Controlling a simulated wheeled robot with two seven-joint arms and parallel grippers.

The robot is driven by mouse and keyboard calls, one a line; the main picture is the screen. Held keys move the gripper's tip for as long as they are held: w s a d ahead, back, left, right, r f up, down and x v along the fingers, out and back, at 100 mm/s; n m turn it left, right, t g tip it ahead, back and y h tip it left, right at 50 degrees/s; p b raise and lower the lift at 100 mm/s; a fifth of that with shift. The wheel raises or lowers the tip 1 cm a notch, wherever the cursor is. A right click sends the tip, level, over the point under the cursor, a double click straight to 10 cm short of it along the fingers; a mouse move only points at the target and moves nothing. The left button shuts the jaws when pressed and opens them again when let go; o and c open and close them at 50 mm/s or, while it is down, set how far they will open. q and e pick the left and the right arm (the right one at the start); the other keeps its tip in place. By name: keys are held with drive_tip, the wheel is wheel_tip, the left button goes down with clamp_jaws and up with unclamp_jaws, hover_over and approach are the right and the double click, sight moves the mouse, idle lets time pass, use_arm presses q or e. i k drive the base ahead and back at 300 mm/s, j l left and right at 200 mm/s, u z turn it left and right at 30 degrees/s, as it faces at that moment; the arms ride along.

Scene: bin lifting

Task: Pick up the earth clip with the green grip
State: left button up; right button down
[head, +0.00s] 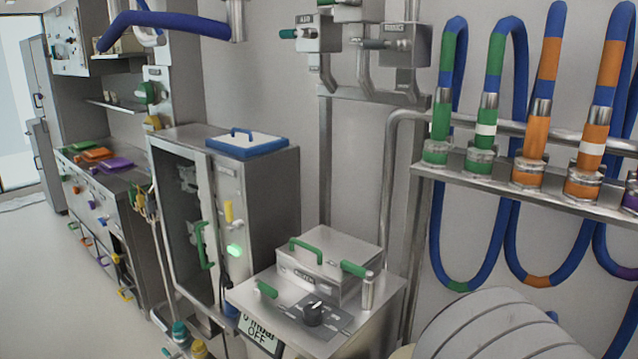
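Several green-gripped things show, and I cannot tell for sure which is the earth clip. One green grip (266,289) lies at the front left of the small steel console's top. Another green grip (353,269) sits at that console's right side, above a short upright metal cylinder (368,291). A green arched handle (306,250) is on the console's raised box (330,262). Neither gripper is in view.
A black knob (313,313) and a display reading OFF (259,333) are on the console. An open-fronted steel cabinet (250,185) stands behind it on the left. Blue hoses with green and orange bands hang from a rail (540,188) at right. Floor (60,290) is clear at left.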

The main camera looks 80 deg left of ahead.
sight(132, 193)
drive_tip(key=j+u, duration=0.1)
drive_tip(key=u, duration=0.35)
drive_tip(key=k+j+u, duration=0.1)
drive_tip(key=u, duration=0.35)
drive_tip(key=j+u, duration=0.2)
drive_tip(key=u, duration=0.25)
drive_tip(key=j+u, duration=0.15)
drive_tip(key=u, duration=0.3)
drive_tip(key=j+u, duration=0.15)
drive_tip(key=u, duration=0.3)
drive_tip(key=i+j+u, duration=0.45)
drive_tip(key=j, duration=0.35)
drive_tip(key=i+j+u, duration=0.45)
drive_tip(key=i+j, duration=0.55)
drive_tip(key=i+j+z, duration=0.45)
drive_tip(key=i+j, duration=0.95)
drive_tip(key=i, duration=0.1)
